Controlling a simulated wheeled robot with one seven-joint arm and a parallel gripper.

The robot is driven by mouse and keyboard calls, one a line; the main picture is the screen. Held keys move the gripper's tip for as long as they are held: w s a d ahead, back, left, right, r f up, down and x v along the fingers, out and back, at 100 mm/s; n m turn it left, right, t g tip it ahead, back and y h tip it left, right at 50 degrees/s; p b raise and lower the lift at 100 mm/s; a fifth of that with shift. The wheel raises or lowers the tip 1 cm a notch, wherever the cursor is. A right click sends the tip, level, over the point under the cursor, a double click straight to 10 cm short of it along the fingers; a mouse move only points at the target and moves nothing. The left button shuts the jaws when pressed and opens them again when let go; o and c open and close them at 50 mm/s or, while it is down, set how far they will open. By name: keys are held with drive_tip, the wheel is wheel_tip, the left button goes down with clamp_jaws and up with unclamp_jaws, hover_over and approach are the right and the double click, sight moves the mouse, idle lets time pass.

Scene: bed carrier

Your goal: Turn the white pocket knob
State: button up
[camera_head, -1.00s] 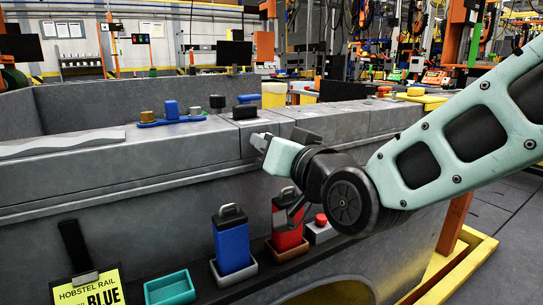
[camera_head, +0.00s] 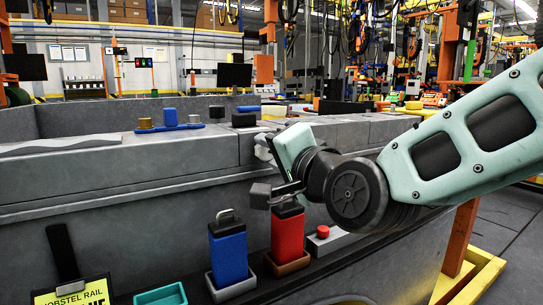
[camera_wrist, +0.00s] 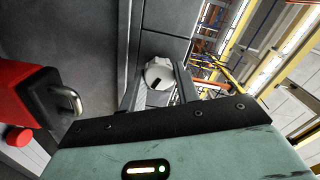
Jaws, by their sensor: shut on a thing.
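The white pocket knob (camera_wrist: 159,74) shows in the wrist view as a round, notched knob with a dark mark on its face, against a grey wall. My gripper (camera_wrist: 160,88) has its two grey fingers on either side of it and is shut on it. In the head view my gripper (camera_head: 262,147) is at the upper front of the grey carrier (camera_head: 120,185), its pale green body tilted. The knob cannot be made out clearly there.
A blue block (camera_head: 228,250) and a red block (camera_head: 288,235), both with handles, stand in trays below my gripper. A red button (camera_head: 323,231) is beside them. A teal tray (camera_head: 162,296) is at lower left. Several small knobs (camera_head: 170,117) sit on the carrier's top ledge.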

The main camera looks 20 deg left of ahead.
drive_tip(key=shift+m, duration=0.3)
drive_tip(key=o, duration=1)
drive_tip(key=shift+c, duration=0.2)
drive_tip(key=shift+d, duration=0.1)
drive_tip(key=p+v, duration=0.1)
drive_tip(key=v, duration=1.6)
drive_tip(key=shift+s+p, duration=0.25)
drive_tip(key=shift+p, duration=0.15)
drive_tip(key=shift+f, duration=0.1)
